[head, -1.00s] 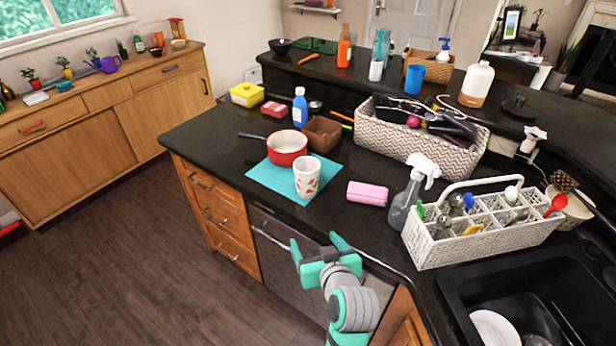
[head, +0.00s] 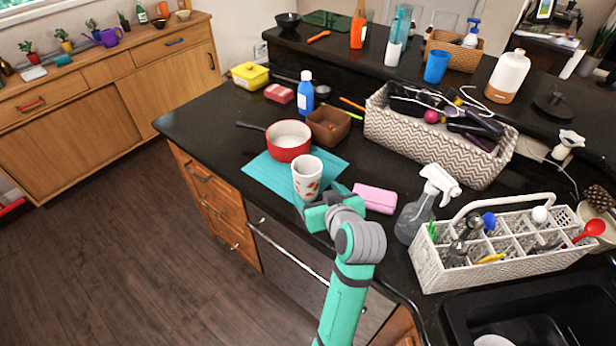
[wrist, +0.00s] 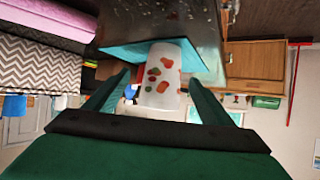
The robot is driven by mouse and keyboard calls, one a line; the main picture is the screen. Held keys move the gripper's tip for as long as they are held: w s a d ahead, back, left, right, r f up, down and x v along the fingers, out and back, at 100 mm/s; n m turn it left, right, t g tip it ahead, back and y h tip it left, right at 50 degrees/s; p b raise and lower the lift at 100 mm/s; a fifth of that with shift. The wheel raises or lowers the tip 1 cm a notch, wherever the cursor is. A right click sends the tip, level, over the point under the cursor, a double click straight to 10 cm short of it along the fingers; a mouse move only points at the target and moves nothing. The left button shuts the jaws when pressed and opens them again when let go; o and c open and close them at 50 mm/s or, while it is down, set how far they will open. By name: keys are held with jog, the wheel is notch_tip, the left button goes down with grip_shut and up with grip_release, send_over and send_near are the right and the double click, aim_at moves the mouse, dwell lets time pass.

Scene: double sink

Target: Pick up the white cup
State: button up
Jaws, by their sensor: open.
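The white cup (head: 307,176) with red spots stands upright on the turquoise mat (head: 262,178), near the counter's front edge. My gripper (head: 318,198) is at the near side of the cup, low over the edge, and partly covers its lower part in the head view. In the wrist view the cup (wrist: 160,82) shows between the two fingers of my open gripper (wrist: 158,90), toward their tips. I cannot tell whether either finger touches it.
A red pot (head: 288,142) stands just behind the cup on the mat. A pink case (head: 375,198) lies to the right, with a spray bottle (head: 424,205) and white caddy (head: 500,255) beyond. A patterned basket (head: 440,140) stands behind.

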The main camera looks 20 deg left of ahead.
jog(key=x, duration=0.2)
jog(key=shift+w+a+f, duration=0.15)
jog(key=shift+w+a, duration=0.05)
jog(key=shift+w, duration=0.05)
jog(key=shift+a+x, duration=0.2)
jog(key=shift+x, duration=1.1)
jog(key=shift+a+x, duration=0.15)
jog(key=shift+x, duration=1.2)
jog(key=shift+s, duration=0.15)
jog(key=shift+r, duration=0.25)
jog(key=c, duration=1.3)
